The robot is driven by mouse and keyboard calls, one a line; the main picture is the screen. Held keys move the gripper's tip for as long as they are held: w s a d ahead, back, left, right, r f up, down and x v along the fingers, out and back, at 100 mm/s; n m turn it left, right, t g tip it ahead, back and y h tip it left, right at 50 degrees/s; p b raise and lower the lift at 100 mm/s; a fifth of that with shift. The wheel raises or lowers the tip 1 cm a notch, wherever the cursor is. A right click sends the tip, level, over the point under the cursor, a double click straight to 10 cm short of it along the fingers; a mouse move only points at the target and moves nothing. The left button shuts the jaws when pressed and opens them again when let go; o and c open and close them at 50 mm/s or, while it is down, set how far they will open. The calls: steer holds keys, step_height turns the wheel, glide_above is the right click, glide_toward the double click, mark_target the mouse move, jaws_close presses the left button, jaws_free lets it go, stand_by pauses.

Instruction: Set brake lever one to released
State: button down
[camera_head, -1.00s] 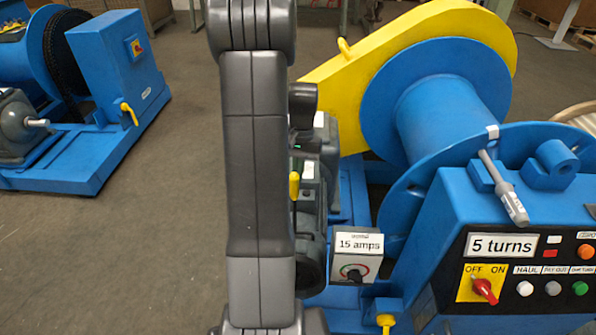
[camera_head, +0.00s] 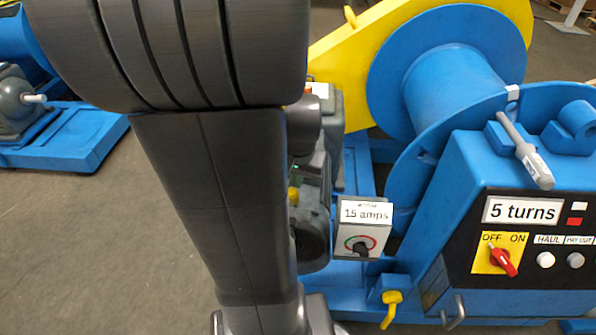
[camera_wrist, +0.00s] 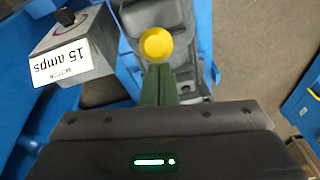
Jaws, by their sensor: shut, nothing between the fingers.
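A yellow-topped lever (camera_head: 293,195) shows beside my arm, on the grey motor unit (camera_head: 312,225) by the winch. I take it for the brake lever, though no label on it is readable. In the wrist view its round yellow knob (camera_wrist: 157,44) is seen nearly end-on. My gripper (camera_wrist: 158,70) is shut, with its green fingers right at the near edge of the knob and nothing between them. Whether they touch it I cannot tell. My arm hides most of the gripper and the lever's lower part in the head view.
A "15 amps" box (camera_head: 362,228) stands close to the right of the lever. A control panel reading "5 turns" (camera_head: 522,210) is farther right, with a grey handle (camera_head: 525,150) above. A yellow hooked handle (camera_head: 391,308) is low at the front. Open floor (camera_head: 70,240) lies left.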

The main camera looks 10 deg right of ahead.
steer(key=shift+s+a+f+t+b, duration=0.25)
steer(key=shift+s+f+b, duration=0.2)
steer(key=shift+s, duration=0.35)
steer(key=shift+f, duration=0.1)
steer(key=p+v, duration=0.5)
steer(key=v, duration=0.9)
steer(key=shift+w+r, duration=0.25)
steer(key=shift+f, duration=0.1)
steer(key=b+x, duration=0.3)
steer(key=x, duration=0.6)
steer(key=shift+f, duration=0.15)
steer(key=shift+s, duration=0.1)
